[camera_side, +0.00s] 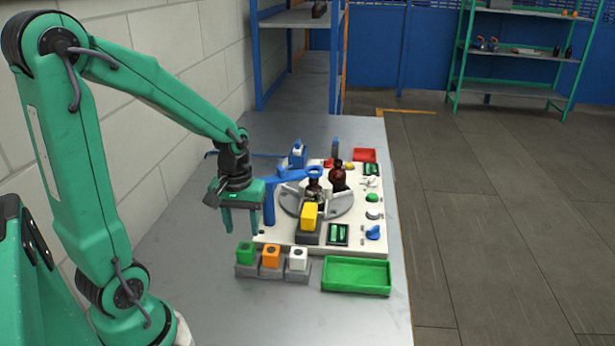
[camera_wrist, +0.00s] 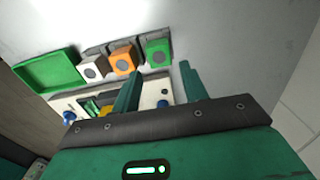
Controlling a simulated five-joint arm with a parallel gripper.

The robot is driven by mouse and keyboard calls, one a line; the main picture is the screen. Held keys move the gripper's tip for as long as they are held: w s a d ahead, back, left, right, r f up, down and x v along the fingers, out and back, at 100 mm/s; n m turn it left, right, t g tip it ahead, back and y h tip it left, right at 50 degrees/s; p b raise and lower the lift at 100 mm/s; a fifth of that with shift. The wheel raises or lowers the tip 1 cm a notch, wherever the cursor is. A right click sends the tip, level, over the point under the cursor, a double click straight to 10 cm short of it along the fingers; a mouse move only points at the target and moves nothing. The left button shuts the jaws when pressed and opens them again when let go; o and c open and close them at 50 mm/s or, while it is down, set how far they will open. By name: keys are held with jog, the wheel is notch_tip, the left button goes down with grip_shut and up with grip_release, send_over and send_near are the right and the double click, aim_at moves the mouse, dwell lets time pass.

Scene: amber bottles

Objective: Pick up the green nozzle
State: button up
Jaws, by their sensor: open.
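The green nozzle (camera_side: 246,251) is a small green block with a dark round hole on top. It sits in the leftmost grey holder of a row in the side view. It also shows in the wrist view (camera_wrist: 157,51), at the right end of the row. My gripper (camera_side: 241,231) is open and empty, its two green fingers pointing down, above and behind the green nozzle and apart from it. In the wrist view, my gripper (camera_wrist: 160,80) has its fingertips just below the green nozzle in the picture.
An orange nozzle (camera_side: 270,256) and a white nozzle (camera_side: 297,258) sit beside the green one. A green tray (camera_side: 357,275) lies to the right. Behind is a white station board (camera_side: 272,237) with a round grey plate, amber bottles (camera_side: 338,178) and a blue arm piece (camera_side: 283,182). The table's left front is clear.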

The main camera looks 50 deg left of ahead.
aim_at(245, 247)
jog(key=shift+f, duration=0.1)
jog(key=shift+f, duration=1.2)
jog(key=shift+d+f, duration=0.1)
jog(key=shift+f, duration=2.5)
jog(key=c, duration=0.7)
jog(key=shift+c, duration=0.2)
jog(key=shift+r, duration=0.2)
